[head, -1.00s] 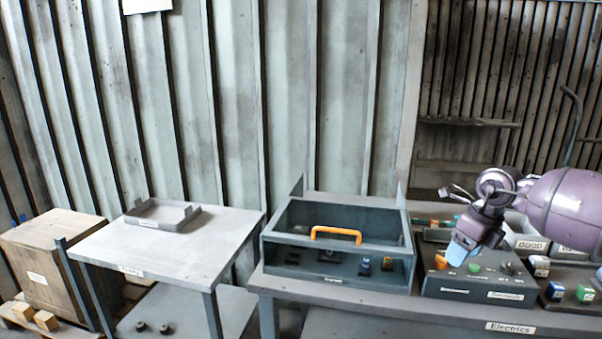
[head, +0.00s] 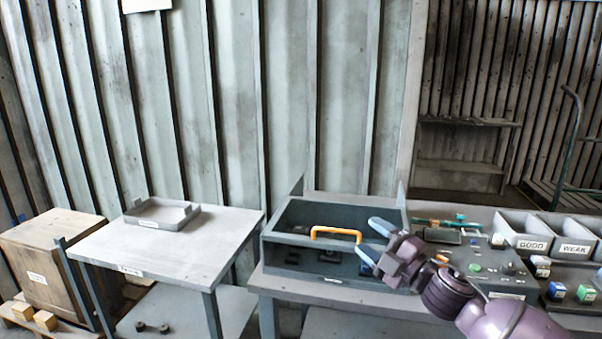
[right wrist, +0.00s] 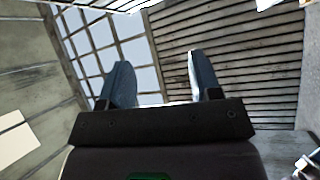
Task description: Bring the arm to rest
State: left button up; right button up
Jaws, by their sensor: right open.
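My right gripper (head: 374,241) is in front of the right end of the grey box with the orange handle (head: 336,233). Its two blue-tipped fingers are spread apart, with nothing between them. In the right wrist view, the same open fingers (right wrist: 160,85) point toward a wall and a window grid. The right arm comes in from the lower right of the head view and hides part of the box and the bench behind it. My left gripper is not in the head view.
A control panel (head: 470,262), bins labelled GOOD (head: 530,244) and WEAK (head: 575,249), and small coloured blocks (head: 586,293) stand on the bench at right. A side table (head: 190,245) with a shallow tray (head: 161,215) and a wooden crate (head: 45,255) stand at left.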

jog(key=s+d+f+m+h, duration=0.4)
jog(key=s+f+m+h, duration=0.15)
jog(key=f+m, duration=0.35)
jog(key=s+d+f+m+h, duration=0.4)
jog(key=s+f+m, duration=0.25)
jog(key=f, duration=0.45)
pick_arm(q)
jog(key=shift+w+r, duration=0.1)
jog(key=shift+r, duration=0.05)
pick_arm(e)
jog(key=s+d+f+m+g+h, duration=0.2)
jog(key=s+f+m, duration=0.1)
jog(key=s+f, duration=0.4)
jog(key=s+d+f+m+g+h, duration=0.2)
jog(key=s+f, duration=0.6)
jog(key=s, duration=0.5)
jog(key=shift+d+f+m, duration=0.2)
jog(key=shift+d+m, duration=0.45)
jog(key=shift+m, duration=0.3)
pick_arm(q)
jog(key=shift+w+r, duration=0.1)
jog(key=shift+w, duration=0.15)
pick_arm(e)
jog(key=shift+s, duration=0.1)
